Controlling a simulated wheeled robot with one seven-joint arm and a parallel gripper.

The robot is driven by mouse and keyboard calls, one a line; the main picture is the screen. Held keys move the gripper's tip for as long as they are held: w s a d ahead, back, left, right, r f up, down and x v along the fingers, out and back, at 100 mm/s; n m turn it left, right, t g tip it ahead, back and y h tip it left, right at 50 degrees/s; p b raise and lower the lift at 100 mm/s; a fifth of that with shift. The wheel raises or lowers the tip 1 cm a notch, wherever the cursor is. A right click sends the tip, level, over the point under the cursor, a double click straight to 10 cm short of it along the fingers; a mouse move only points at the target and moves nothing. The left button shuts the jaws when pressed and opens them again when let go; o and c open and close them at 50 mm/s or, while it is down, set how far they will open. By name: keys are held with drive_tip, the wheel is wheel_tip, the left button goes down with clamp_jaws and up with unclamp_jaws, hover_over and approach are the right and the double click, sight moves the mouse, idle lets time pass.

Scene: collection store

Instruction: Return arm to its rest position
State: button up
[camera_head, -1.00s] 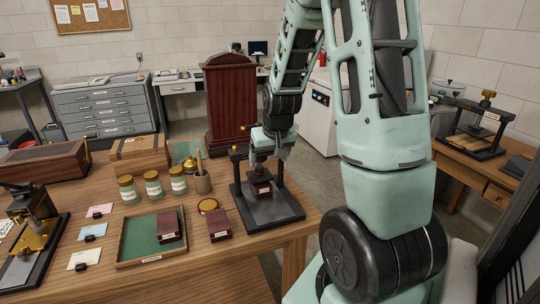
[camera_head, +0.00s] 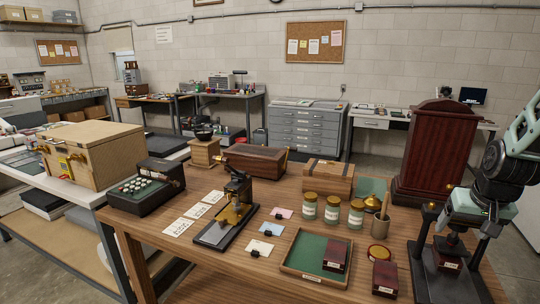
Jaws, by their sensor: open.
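My gripper (camera_head: 466,226) is at the right edge, below the black wrist joint and the mint-green arm. It hangs over the dark press (camera_head: 452,286) on the wooden table (camera_head: 230,276), close above the small dark red box (camera_head: 448,256) on the press. The jaws are open. The fingertips are small and partly merge with the press, so I cannot tell whether they touch it. Much of the arm lies outside the right edge.
A green-lined tray (camera_head: 286,270) holds one dark red box, and another box (camera_head: 384,278) stands beside it. Jars (camera_head: 332,210), a stamping press (camera_head: 232,208) and a wooden chest (camera_head: 254,162) stand on the table. A dark red cabinet (camera_head: 436,150) stands behind.

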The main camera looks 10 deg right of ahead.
drive_tip(key=s+a+r+n+g+y, duration=0.1)
drive_tip(key=a+n, duration=0.2)
drive_tip(key=a, duration=0.9)
drive_tip(key=s+a+n+g+y, duration=0.1)
drive_tip(key=s+a+n+y, duration=0.15)
drive_tip(key=a, duration=0.95)
drive_tip(key=s+a+r+n+g, duration=0.1)
drive_tip(key=s+a+n+g, duration=0.1)
drive_tip(key=s+a+n, duration=0.6)
drive_tip(key=s+a+h, duration=0.1)
drive_tip(key=s+a, duration=0.5)
drive_tip(key=s, duration=0.1)
drive_tip(key=shift+s+r, duration=0.15)
drive_tip(key=shift+s, duration=0.25)
